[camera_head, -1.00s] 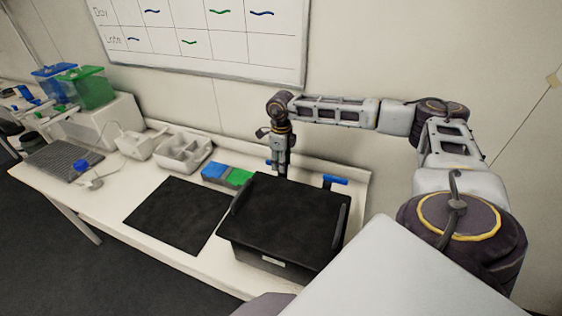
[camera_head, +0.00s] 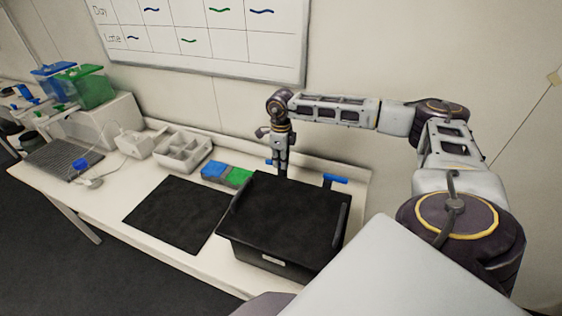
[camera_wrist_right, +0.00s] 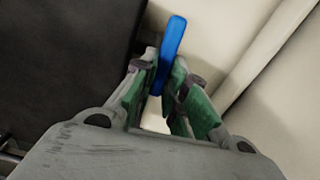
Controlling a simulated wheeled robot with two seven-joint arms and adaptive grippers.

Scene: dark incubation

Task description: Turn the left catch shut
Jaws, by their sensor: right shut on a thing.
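The left catch, a blue lever (camera_head: 268,162), is at the back left of the black box (camera_head: 290,218), partly hidden by my right gripper (camera_head: 280,168). In the right wrist view the blue lever (camera_wrist_right: 172,48) runs between the green-padded fingers of my right gripper (camera_wrist_right: 165,78), which are shut on it. Its far end sticks out beyond the fingertips, beside the dark box edge. A second blue lever (camera_head: 335,179) is at the back right of the box, apart from the gripper. My left gripper is not in view.
A black mat (camera_head: 178,214) lies left of the box. Blue (camera_head: 214,169) and green (camera_head: 238,177) blocks sit close to the box's left rear. A white compartment tray (camera_head: 183,152) stands farther left. The wall is close behind my right gripper.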

